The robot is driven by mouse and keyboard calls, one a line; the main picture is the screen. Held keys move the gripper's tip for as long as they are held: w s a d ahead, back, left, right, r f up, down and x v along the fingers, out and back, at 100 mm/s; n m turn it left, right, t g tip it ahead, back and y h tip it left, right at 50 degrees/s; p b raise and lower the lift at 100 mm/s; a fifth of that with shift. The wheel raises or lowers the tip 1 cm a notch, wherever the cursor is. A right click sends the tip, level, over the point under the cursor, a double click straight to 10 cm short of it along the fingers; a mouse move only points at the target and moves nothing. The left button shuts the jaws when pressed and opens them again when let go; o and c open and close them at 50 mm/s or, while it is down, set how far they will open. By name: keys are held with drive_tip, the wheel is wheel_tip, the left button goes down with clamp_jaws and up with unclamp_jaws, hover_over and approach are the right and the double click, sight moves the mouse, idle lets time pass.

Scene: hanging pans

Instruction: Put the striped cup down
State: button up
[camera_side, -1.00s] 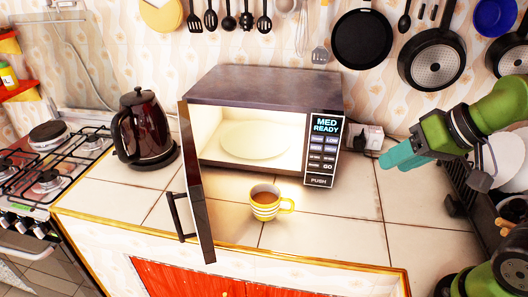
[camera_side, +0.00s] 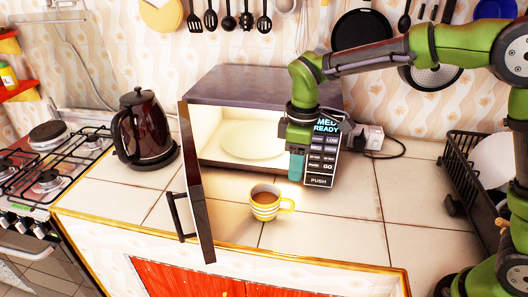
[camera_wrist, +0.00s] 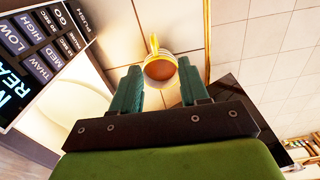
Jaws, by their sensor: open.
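The yellow-and-white striped cup (camera_side: 265,204) stands upright on the tiled counter in front of the open microwave, with brown liquid in it and its handle to the right. My gripper (camera_side: 296,166) points down above and behind the cup's handle side, near the microwave's control panel, apart from the cup. In the wrist view, the two teal fingers (camera_wrist: 160,88) are spread with nothing between them. The cup (camera_wrist: 160,70) shows beyond the fingertips there, its handle pointing away.
The microwave (camera_side: 262,84) is open and lit, with a plate (camera_side: 253,147) inside. Its door (camera_side: 199,190) swings out to the left of the cup. A kettle (camera_side: 145,125) stands farther left, and a dish rack (camera_side: 462,165) is at right. The counter right of the cup is clear.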

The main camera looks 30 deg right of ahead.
drive_tip(key=w+n, duration=0.1)
drive_tip(key=n, duration=0.2)
hover_over(290, 208)
wheel_tip(290, 208, down, 10)
drive_tip(key=shift+s+d+f, duration=0.1)
drive_tip(key=f, duration=0.5)
drive_tip(key=shift+w+d+f, duration=0.2)
drive_tip(key=shift+w+f, duration=0.05)
drive_tip(key=shift+w, duration=0.05)
clamp_jaws()
drive_tip(key=shift+r, duration=0.1)
